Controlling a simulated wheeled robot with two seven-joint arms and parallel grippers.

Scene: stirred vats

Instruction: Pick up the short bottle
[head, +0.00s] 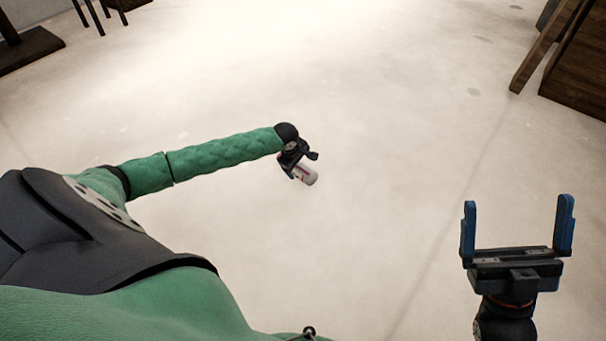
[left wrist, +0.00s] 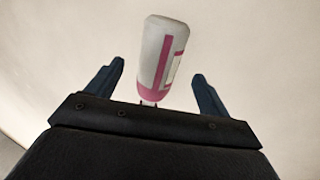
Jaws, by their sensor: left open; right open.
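The short bottle (head: 306,174) is white with pink-red markings and lies or stands on the pale floor near the middle of the head view. My left gripper (head: 301,165) is right at it, partly covering it. In the left wrist view the bottle (left wrist: 161,58) shows between the two blue fingers of my left gripper (left wrist: 159,78), with a gap on each side. The left gripper is open. My right gripper (head: 517,228) is open and empty at the lower right of the head view, well away from the bottle.
The pale floor (head: 400,100) around the bottle is clear. Dark wooden furniture (head: 580,65) stands at the upper right. A dark wooden base (head: 28,48) and thin dark legs (head: 95,15) show at the upper left.

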